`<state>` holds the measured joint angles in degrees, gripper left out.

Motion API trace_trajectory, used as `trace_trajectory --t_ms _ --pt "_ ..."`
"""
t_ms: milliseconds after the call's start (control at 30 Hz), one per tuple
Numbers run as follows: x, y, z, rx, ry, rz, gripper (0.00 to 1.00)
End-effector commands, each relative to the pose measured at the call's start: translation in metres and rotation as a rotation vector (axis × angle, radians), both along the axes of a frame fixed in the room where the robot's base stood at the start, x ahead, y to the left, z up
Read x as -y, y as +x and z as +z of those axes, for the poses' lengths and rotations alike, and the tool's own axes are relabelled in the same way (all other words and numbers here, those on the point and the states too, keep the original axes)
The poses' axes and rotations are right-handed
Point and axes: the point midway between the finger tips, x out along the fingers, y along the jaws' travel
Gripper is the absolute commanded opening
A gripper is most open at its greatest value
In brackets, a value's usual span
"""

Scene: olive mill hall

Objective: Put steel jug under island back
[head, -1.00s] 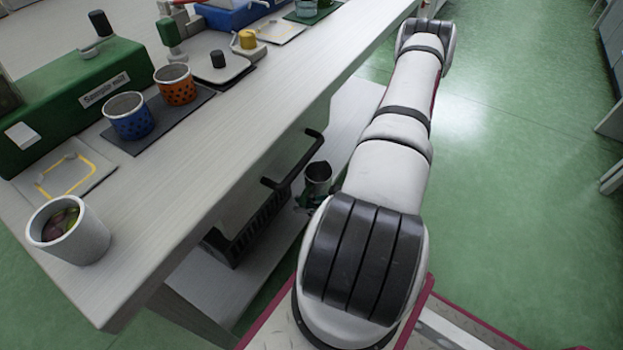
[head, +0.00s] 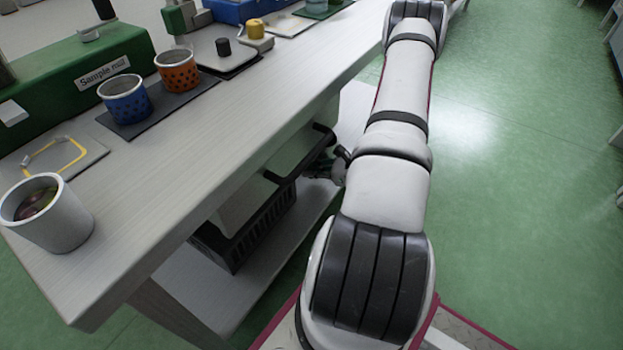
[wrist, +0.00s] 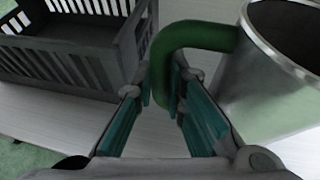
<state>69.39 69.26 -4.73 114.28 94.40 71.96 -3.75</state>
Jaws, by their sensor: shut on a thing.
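The steel jug (wrist: 283,75) fills the right of the wrist view, with its round open rim at the top right. Its green handle (wrist: 197,36) curves left and down between the teal finger pads. My gripper (wrist: 162,88) is shut on this handle. In the head view part of my gripper (head: 332,168) shows beside the long island (head: 230,120), below its top; the jug is not clearly visible there. A pale lower shelf (wrist: 65,115) lies beneath the jug in the wrist view. I cannot tell whether the jug touches it.
A dark slatted crate (wrist: 62,62) stands on the shelf, left of the jug; it shows in the head view (head: 240,238). A dark bar (head: 290,172) sticks out under the island's edge. A white cup (head: 50,215) and sample mill (head: 85,70) stand on top.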

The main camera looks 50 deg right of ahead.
Motion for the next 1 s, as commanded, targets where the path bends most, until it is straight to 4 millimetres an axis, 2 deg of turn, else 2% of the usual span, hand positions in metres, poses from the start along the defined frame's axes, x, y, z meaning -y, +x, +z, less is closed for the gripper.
trace_trajectory --t_ms 33,200,300,667,700,800,1000 --pt "0.006 0.005 -0.001 0.002 -0.005 0.001 0.0" --pt "0.004 0.003 -0.028 0.001 0.002 0.001 0.0" --pt "0.005 0.003 -0.036 0.001 -0.001 0.0 0.0" --pt "0.005 0.003 -0.037 0.001 -0.001 0.0 0.0" --pt "0.005 0.003 -0.038 0.0 -0.001 0.0 0.14" --pt "0.005 0.003 -0.038 0.0 -0.001 0.0 0.32" --pt "0.005 0.003 -0.038 0.0 -0.001 0.0 0.32"
